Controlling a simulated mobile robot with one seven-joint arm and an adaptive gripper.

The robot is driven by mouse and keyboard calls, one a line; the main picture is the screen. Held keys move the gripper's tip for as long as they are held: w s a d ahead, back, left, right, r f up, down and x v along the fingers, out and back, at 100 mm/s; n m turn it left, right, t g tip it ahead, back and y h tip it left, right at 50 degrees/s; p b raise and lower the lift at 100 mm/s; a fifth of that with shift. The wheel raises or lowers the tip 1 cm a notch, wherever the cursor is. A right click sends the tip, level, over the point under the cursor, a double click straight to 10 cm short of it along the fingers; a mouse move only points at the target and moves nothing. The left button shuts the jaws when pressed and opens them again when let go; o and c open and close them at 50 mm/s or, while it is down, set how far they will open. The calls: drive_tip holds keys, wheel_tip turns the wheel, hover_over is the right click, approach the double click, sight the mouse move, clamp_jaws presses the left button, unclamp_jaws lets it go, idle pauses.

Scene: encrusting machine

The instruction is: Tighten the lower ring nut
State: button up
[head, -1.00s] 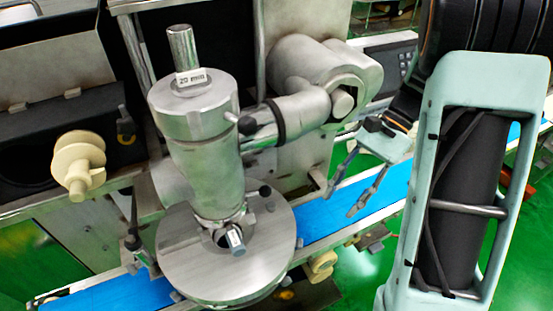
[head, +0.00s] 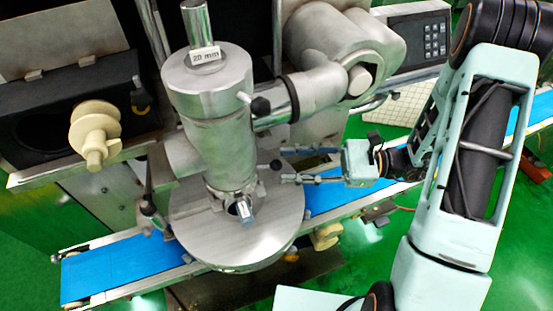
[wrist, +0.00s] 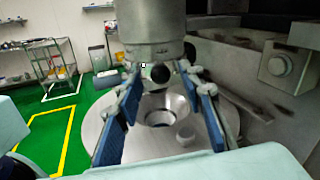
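The steel vertical cylinder (head: 212,130) stands over the round steel plate (head: 200,240). The lower ring nut is at the cylinder's foot, mostly hard to make out. A black ball knob (head: 276,165) sticks out on its right side, and a black ball (wrist: 160,73) shows in the wrist view below the cylinder. My gripper (head: 284,164) comes from the right, fingers pointing left at the cylinder's foot, one on each side of the knob. In the wrist view my gripper (wrist: 158,72) has its blue-padded fingers wide apart, with the ball between the tips. Contact cannot be told.
An upper black knob (head: 260,106) and a thick side arm (head: 318,92) sit above my gripper. A blue conveyor belt (head: 120,268) runs below the plate. A keypad panel (head: 418,40) is at the back right. The wrist view shows a grey housing (wrist: 280,65) close on the right.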

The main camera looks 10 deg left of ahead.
sight(276, 165)
drive_tip(key=shift+s+a+p, duration=0.2)
drive_tip(key=shift+a, duration=0.75)
drive_tip(key=shift+s+a+p, duration=0.15)
drive_tip(key=shift+a, duration=0.8)
clamp_jaws()
